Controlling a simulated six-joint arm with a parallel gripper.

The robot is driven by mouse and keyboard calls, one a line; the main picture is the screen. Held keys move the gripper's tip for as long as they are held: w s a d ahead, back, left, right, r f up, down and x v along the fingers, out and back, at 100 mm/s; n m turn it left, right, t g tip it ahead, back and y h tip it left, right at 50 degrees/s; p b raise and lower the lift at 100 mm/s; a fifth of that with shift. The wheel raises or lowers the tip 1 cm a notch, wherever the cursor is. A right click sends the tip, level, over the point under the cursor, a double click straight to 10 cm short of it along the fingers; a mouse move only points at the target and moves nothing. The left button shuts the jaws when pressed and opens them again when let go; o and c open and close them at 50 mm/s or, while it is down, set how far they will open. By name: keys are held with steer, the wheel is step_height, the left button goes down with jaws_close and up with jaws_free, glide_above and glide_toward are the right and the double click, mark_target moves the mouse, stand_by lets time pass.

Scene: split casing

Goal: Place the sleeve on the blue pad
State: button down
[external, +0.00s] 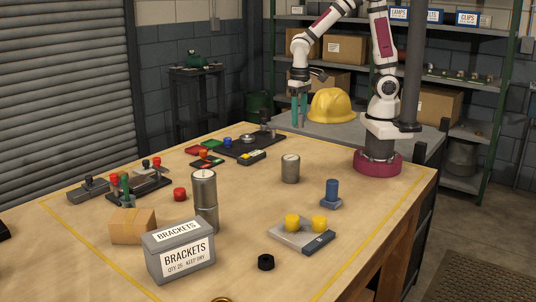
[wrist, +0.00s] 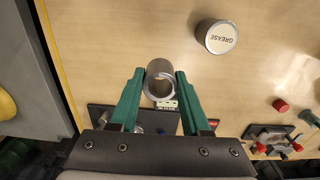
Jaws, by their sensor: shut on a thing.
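My gripper (external: 299,108) has green fingers and hangs above the far side of the table. In the wrist view its fingertips (wrist: 160,78) are closed on the sides of a hollow grey metal sleeve (wrist: 154,69). I look partly into the sleeve's open end. I cannot pick out a plain blue pad with certainty. A blue cylinder (external: 332,187) stands on a grey-blue base (external: 330,203) on the right of the table.
A grease tin (wrist: 216,37) stands apart from my gripper; it also shows in the external view (external: 290,170). A dark fixture panel (external: 262,143) lies near the far edge. Tall metal cylinders (external: 204,195), a brackets box (external: 180,250) and a yellow-knobbed plate (external: 288,238) stand nearer.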

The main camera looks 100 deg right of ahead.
steer(key=a+r+n, duration=0.3)
steer(key=a+n, duration=0.1)
steer(key=a, duration=0.5)
steer(key=n, duration=0.4)
glide_above(333, 181)
step_height(333, 181, down, 6)
steer(key=shift+d+r, duration=0.1)
steer(key=shift+r, duration=0.1)
steer(key=shift+m, duration=0.3)
steer(key=shift+f, duration=2)
